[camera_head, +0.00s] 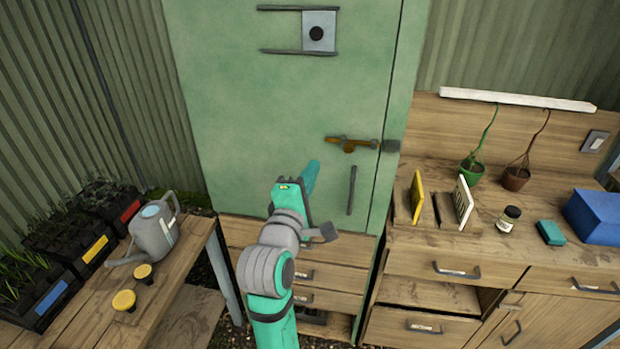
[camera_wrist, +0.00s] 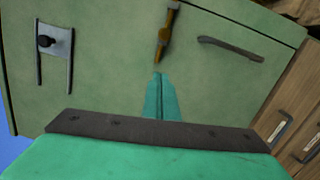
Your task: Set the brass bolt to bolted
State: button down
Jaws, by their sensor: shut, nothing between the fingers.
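The brass bolt (camera_head: 352,144) is mounted level on the green cabinet door (camera_head: 270,110), near the door's right edge. A grey keeper (camera_head: 390,146) sits just right of the bolt; I cannot tell whether the bolt's tip is inside it. A small knob hangs below the bolt's middle. My gripper (camera_head: 314,166) is shut and empty, below and left of the bolt in the head view. In the wrist view the shut teal fingertips (camera_wrist: 157,76) point at the door, just short of the brass bolt (camera_wrist: 164,38) and apart from it in the picture.
A dark vertical pull handle (camera_head: 352,190) is on the door below the bolt. A grey plate with a black knob (camera_head: 316,33) sits between rails above. A workbench (camera_head: 440,235) with pots and boxes stands right. A watering can (camera_head: 153,232) stands on the left bench.

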aim_at(351, 145)
jog(key=w+d, duration=0.5)
jog(key=shift+w+r, duration=0.2)
jog(key=shift+r, duration=0.25)
jog(key=shift+d, duration=0.15)
